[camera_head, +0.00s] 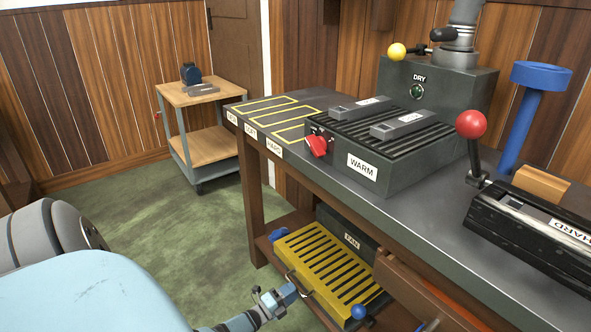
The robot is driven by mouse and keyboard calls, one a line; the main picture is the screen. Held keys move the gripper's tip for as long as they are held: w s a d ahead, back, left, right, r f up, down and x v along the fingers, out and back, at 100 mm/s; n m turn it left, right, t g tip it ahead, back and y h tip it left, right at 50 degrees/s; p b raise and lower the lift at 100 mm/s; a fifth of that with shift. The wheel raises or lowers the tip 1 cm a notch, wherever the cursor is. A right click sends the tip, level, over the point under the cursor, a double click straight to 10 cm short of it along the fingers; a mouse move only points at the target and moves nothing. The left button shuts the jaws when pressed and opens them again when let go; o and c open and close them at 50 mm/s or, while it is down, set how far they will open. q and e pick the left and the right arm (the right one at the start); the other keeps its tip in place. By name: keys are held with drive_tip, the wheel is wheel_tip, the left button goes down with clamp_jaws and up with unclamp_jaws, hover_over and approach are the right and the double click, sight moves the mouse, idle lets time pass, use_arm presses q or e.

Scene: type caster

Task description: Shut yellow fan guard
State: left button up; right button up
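The yellow fan guard (322,262) is a slatted panel on the lower level of the workbench, in front of a dark box labelled FAN (345,232). Its face slopes outward and down, apart from the box at its top. Blue knobs show at its left end (279,235) and its lower right corner (359,312). A curved handle (293,281) is on its near left edge. My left gripper (279,298) is just below and left of that handle; contact and finger opening are unclear. What may be my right gripper (429,325) barely shows at the bottom edge.
On the workbench top (408,225) stand a grill box labelled WARM (398,164), a DRY unit (440,90) and a HARD press (535,232). A brown wooden panel (415,295) juts out right of the guard. A wheeled cart (206,145) stands behind.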

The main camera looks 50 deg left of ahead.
use_arm(q)
drive_tip(key=v, duration=1.1)
drive_tip(key=shift+s+p, duration=0.15)
drive_tip(key=shift+p, duration=0.3)
use_arm(e)
drive_tip(key=shift+s+a+f+m+h, duration=0.1)
drive_tip(key=shift+s+a+m+h, duration=0.1)
drive_tip(key=shift+s+m+h, duration=0.25)
use_arm(q)
drive_tip(key=shift+a, duration=0.1)
use_arm(e)
drive_tip(key=shift+w, duration=0.15)
drive_tip(key=shift+y, duration=0.25)
